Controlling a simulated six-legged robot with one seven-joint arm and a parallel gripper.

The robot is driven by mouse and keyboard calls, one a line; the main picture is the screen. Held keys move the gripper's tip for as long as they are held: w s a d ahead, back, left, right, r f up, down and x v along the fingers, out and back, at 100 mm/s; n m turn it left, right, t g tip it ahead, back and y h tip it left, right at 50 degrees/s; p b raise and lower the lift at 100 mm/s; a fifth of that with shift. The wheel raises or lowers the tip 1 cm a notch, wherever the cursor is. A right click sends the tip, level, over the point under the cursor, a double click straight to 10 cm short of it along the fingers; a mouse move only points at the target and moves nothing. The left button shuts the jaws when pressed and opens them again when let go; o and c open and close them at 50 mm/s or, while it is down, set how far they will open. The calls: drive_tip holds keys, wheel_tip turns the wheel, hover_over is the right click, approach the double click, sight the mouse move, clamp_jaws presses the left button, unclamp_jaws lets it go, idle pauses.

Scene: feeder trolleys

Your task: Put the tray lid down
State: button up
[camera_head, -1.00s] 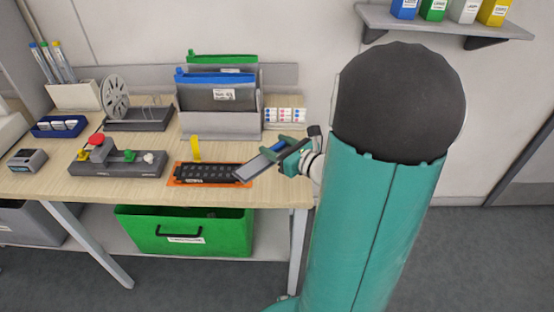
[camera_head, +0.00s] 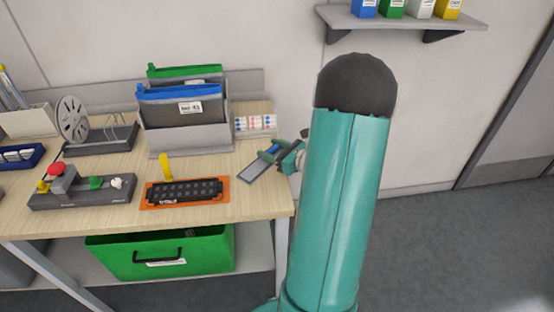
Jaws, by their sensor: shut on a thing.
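The tray lid (camera_head: 251,171) is a flat grey plate with a dark rim and a blue piece at its upper end. My gripper (camera_head: 269,157), green and dark, is shut on it at that upper end. The lid is at the table's right side, slanting down to the left; I cannot tell whether it touches the tabletop. The black tray (camera_head: 182,190) with rows of pockets lies on an orange mat (camera_head: 144,204) to the left of the lid. A yellow upright tab (camera_head: 165,167) stands behind the tray. My arm hides the area to the right of the gripper.
A grey rack (camera_head: 188,136) holding green and blue folders stands behind the tray. A card with coloured dots (camera_head: 255,123) is at the back right. A device with a red knob (camera_head: 60,183) is left of the tray. Bare tabletop (camera_head: 250,205) lies right of the mat.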

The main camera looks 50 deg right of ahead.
sight(278, 152)
drive_tip(key=d+f, duration=0.2)
drive_tip(key=f, duration=0.1)
drive_tip(key=shift+d+f, duration=0.1)
drive_tip(key=shift+d, duration=0.25)
drive_tip(key=shift+w+f, duration=0.1)
drive_tip(key=shift+f, duration=1.5)
drive_tip(key=shift+f, duration=0.1)
drive_tip(key=o, duration=1)
drive_tip(key=s+d+r, duration=0.1)
drive_tip(key=s+r, duration=0.1)
drive_tip(key=s, duration=0.9)
drive_tip(key=shift+s, duration=0.4)
drive_tip(key=shift+d, duration=0.15)
